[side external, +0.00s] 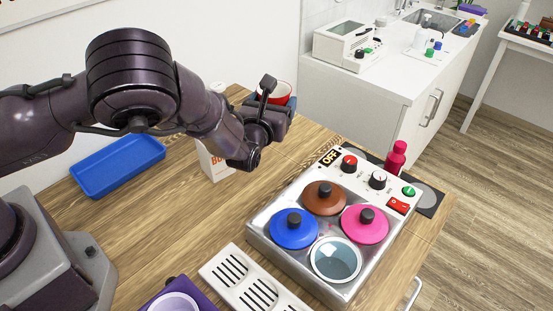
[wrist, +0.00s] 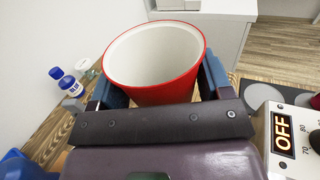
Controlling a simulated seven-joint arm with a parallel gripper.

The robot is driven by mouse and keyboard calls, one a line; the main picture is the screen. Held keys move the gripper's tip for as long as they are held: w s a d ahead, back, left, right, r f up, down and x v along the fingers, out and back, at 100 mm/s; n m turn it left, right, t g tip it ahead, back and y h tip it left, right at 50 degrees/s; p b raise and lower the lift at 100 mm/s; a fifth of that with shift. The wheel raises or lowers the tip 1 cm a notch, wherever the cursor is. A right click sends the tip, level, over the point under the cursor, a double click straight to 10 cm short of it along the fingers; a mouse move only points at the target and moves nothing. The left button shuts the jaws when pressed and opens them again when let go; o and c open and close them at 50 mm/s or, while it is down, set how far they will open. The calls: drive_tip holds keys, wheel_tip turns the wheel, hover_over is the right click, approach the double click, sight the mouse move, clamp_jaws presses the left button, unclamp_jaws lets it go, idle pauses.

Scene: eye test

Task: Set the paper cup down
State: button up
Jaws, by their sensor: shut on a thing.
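The paper cup (wrist: 155,62) is red outside and white inside. In the wrist view it stands upright between the two blue fingers of my gripper (wrist: 158,88), which is shut on it. In the side external view the cup (side external: 277,91) shows only as a red and white rim behind my gripper (side external: 268,100), near the far edge of the wooden table (side external: 200,245). The bottom of the cup is hidden in both views, so I cannot tell whether it touches the table.
Right of my gripper stands a metal stove unit (side external: 280,259) with blue, brown and pink lids, a glass-topped pot and an "OFF" display. A red bottle (side external: 396,158) stands behind it. A blue tray (side external: 118,168), a white carton (side external: 214,165) and a slotted white rack (side external: 250,284) are also on the table.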

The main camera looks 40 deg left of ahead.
drive_tip(key=shift+h, duration=0.3)
drive_tip(key=f, duration=0.6)
drive_tip(key=shift+w+d, duration=0.1)
drive_tip(key=shift+d, duration=0.25)
drive_tip(key=shift+f, duration=2.5)
drive_tip(key=shift+f, duration=0.15)
drive_tip(key=o, duration=0.9)
